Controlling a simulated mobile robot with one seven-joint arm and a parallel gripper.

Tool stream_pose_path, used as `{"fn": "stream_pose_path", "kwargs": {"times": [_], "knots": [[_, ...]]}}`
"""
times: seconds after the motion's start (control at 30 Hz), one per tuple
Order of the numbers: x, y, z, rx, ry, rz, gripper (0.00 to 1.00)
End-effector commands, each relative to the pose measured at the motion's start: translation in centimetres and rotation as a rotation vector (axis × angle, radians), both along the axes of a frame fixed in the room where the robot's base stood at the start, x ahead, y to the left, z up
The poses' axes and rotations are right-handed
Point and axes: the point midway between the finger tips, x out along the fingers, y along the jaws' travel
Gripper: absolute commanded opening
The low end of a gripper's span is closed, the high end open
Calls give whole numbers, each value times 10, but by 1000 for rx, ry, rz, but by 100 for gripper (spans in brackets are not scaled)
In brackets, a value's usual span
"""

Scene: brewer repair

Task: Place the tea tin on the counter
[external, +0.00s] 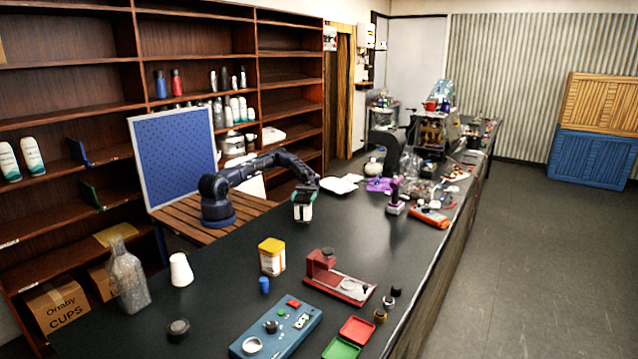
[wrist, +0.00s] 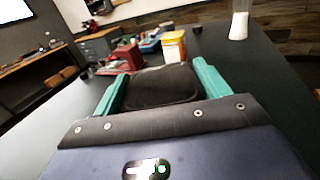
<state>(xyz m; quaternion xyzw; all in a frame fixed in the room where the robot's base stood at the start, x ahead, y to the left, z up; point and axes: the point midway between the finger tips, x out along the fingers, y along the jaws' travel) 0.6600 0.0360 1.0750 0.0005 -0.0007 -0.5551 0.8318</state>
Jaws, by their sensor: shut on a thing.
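My gripper (external: 304,195) is above the black counter (external: 330,265), near the middle of the external view. Its green fingers are shut on a small pale container, the tea tin (external: 303,212), which hangs upright below them. In the wrist view, the tin's dark top (wrist: 160,87) sits between the two teal fingers. The tin's lower part is hidden in the wrist view. I cannot tell whether its base touches the counter or is just above it.
A yellow-topped canister (external: 271,257), a red device (external: 340,280), a blue control box (external: 276,327) and a white cup (external: 181,270) stand nearer the camera. The counter around my gripper is clear.

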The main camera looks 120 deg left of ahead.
Motion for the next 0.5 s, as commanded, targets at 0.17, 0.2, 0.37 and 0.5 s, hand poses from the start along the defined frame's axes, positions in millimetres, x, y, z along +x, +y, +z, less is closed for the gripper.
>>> {"fn": "stream_pose_path", "kwargs": {"times": [0.17, 0.2, 0.37, 0.5], "knots": [[0, 0, -9, -1, 0, 0, 45], [0, 0, -12, -2, 0, -1, 45], [0, 0, -32, -2, 0, -1, 45], [0, -1, -41, -1, 0, -1, 45]]}}
